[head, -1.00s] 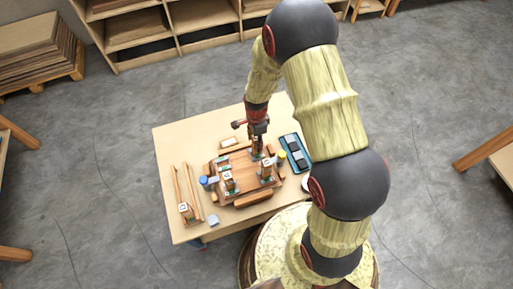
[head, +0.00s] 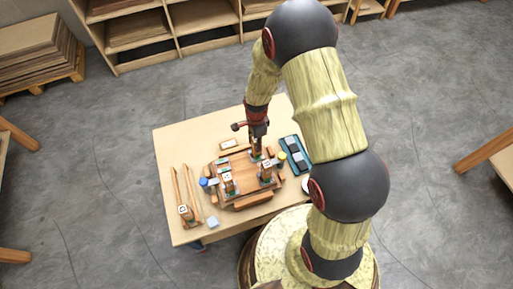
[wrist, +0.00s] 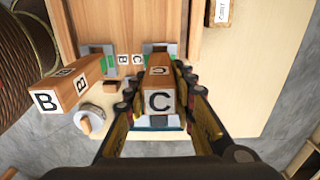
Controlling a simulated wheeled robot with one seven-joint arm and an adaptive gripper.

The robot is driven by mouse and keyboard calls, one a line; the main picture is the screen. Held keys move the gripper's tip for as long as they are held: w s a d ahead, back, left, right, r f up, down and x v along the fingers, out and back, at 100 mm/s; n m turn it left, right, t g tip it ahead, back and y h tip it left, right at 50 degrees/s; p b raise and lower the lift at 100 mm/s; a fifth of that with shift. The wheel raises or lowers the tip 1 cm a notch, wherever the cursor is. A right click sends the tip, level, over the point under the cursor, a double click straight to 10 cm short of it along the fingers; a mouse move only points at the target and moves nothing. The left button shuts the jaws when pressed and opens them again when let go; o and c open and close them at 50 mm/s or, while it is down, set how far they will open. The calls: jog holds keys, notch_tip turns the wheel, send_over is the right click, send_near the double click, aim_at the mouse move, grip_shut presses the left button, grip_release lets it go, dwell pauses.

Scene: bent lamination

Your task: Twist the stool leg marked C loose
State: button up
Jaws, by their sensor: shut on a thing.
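The stool leg marked C (wrist: 159,102) stands on the upturned stool seat, its white C label facing the camera in the wrist view. My gripper (wrist: 162,98) is shut on this leg, with one finger along each side. In the head view my gripper (head: 257,143) is at the far right corner of the wooden seat (head: 243,172). The leg marked B (wrist: 62,92) stands to the left of it in the wrist view, tilted in the picture. Other lettered legs stand on the seat in the head view. The foot of leg C is partly hidden by the fingers.
A blue tray (head: 296,153) with dark blocks lies right of the seat. A loose lettered leg (head: 185,213) and thin sticks lie at the left. A blue-capped jar (head: 204,182) and a yellow-topped item (head: 281,156) stand close to the seat.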

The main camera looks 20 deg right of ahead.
grip_shut()
jog(key=n, duration=0.3)
jog(key=shift+n+p, duration=0.3)
jog(key=n, duration=0.3)
jog(key=shift+n+p, duration=0.3)
jog(key=shift+n+p, duration=0.3)
jog(key=shift+n, duration=1.5)
